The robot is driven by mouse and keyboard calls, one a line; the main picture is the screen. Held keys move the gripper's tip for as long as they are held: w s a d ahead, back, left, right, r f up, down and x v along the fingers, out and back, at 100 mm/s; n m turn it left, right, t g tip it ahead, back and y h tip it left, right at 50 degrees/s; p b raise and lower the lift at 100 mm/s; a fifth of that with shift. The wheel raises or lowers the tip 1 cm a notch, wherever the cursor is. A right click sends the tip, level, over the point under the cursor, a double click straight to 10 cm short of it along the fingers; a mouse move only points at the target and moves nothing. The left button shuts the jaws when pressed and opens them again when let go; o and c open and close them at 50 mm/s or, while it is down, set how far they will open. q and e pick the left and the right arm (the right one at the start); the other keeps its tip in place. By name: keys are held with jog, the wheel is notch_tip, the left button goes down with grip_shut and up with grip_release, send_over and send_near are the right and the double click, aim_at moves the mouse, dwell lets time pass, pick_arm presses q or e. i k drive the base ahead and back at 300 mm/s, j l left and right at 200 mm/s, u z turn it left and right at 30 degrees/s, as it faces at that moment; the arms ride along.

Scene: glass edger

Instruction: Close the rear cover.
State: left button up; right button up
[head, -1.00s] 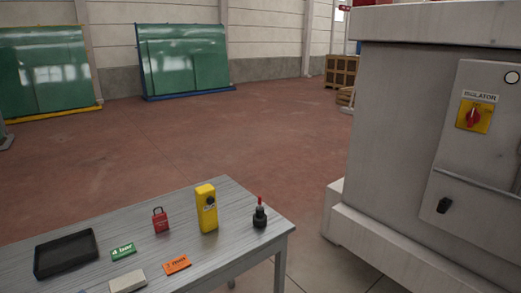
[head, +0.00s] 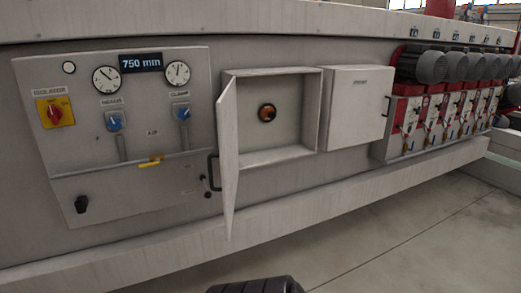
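An open box on the machine's grey front has its cover (head: 228,160) swung out on the left edge, seen almost edge-on, with a dark handle (head: 213,172) on it.
Left of the open cover is a control panel (head: 130,75) with two gauges, a red isolator switch (head: 54,112) and blue knobs. Several motors and red units (head: 425,100) stand at right. A ledge (head: 330,195) runs below; the floor (head: 400,230) in front at right is clear.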

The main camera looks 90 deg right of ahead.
aim_at(226, 105)
jog(key=i+z, duration=0.1)
jog(key=z, duration=0.9)
jog(key=i+z, duration=0.15)
jog(key=z, duration=0.3)
jog(key=i+z, duration=0.1)
jog(key=z, duration=0.4)
jog(key=j+z, duration=0.1)
jog(key=z, duration=0.4)
jog(key=i+j+z, duration=0.15)
jog(key=j+z, duration=0.2)
jog(key=i+j+z, duration=0.15)
jog(key=j+z, duration=0.5)
jog(key=i, duration=0.05)
